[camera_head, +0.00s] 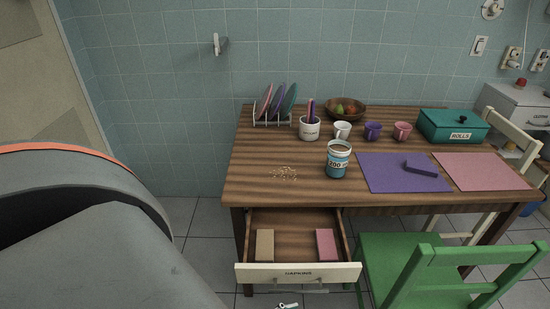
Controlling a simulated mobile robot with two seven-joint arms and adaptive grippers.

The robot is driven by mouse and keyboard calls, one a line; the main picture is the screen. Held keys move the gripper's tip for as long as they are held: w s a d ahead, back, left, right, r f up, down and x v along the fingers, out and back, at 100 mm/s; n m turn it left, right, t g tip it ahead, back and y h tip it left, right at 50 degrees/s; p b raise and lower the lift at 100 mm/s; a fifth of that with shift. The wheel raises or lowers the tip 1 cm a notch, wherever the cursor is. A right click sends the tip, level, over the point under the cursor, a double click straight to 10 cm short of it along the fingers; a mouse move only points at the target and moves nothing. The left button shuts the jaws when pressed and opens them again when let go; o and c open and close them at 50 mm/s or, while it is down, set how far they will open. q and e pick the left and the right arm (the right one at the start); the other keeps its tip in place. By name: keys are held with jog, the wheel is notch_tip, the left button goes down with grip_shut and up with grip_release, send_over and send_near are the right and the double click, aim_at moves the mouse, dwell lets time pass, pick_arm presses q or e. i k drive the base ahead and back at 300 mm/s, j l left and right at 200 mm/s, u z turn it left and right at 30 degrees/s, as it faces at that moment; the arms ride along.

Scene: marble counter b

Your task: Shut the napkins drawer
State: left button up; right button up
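The napkins drawer (298,272) is pulled out from under the left part of the wooden table (260,190). Its cream front carries the label NAPKINS and faces me. Inside lie a tan block-shaped stack (265,245) at the left and a pink one (326,243) at the right, with bare wood between them. A thin grey bar shows just below the front. A small pale and dark thing (287,305) is cut off by the bottom edge; I cannot tell what it is. A large grey arm link of mine fills the lower left. Neither gripper can be made out.
A green chair (425,262) stands close to the drawer's right side. On the table are a blue jar (338,160), crumbs (284,173), mugs, a plate rack, a fruit bowl, placemats and a teal ROLLS box (453,127). Tiled floor shows left of the drawer.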

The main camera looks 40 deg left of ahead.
aim_at(297, 260)
jog(key=j+u, duration=0.1)
jog(key=u, duration=0.85)
